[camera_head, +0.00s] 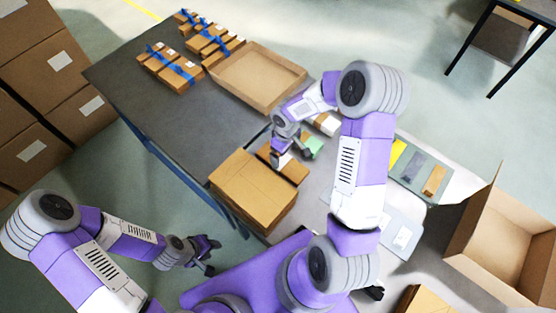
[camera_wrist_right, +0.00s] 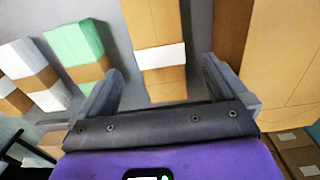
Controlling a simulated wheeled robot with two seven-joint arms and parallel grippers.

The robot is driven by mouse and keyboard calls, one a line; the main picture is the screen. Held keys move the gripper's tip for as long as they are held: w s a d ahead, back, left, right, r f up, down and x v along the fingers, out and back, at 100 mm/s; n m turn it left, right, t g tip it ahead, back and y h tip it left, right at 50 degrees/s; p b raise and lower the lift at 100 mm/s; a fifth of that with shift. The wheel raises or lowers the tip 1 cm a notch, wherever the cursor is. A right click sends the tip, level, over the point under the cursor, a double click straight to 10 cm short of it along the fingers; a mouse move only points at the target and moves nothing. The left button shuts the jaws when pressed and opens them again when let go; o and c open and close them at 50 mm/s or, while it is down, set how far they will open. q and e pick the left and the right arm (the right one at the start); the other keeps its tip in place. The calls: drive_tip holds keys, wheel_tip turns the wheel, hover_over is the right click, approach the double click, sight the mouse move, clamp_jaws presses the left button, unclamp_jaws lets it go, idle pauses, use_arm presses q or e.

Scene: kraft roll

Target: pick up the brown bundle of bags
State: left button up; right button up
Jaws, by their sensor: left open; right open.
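The brown bundle of bags (camera_head: 293,170), with a white band around it, lies on the table beside a stack of flat kraft sheets. In the right wrist view the bundle (camera_wrist_right: 160,58) lies straight ahead, its near end showing between the two fingers. My right gripper (camera_wrist_right: 160,88) is open over it, one finger on each side; I cannot tell if they touch it. In the head view my right gripper (camera_head: 283,158) partly covers the bundle. My left gripper (camera_head: 209,256) is open and empty, off the table at the lower left.
A green bundle (camera_wrist_right: 75,45) and a white bundle (camera_wrist_right: 40,80) lie left of the brown one. The kraft stack (camera_head: 250,190) stands close on its other side. An open carton tray (camera_head: 258,80) and blue-strapped packs (camera_head: 170,70) lie further back. A large open box (camera_head: 505,240) stands right.

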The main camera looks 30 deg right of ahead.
sight(282, 161)
drive_tip(key=shift+w+f, duration=0.2)
drive_tip(key=shift+f, duration=0.3)
drive_tip(key=shift+w+f, duration=0.15)
drive_tip(key=shift+f, duration=0.3)
drive_tip(key=shift+s+f, duration=0.1)
drive_tip(key=shift+f, duration=0.7)
drive_tip(key=f, duration=0.3)
drive_tip(key=f+b, duration=0.1)
drive_tip(key=shift+w+a+f, duration=0.15)
drive_tip(key=shift+w+f, duration=0.2)
drive_tip(key=shift+w, duration=0.05)
drive_tip(key=c, duration=1.1)
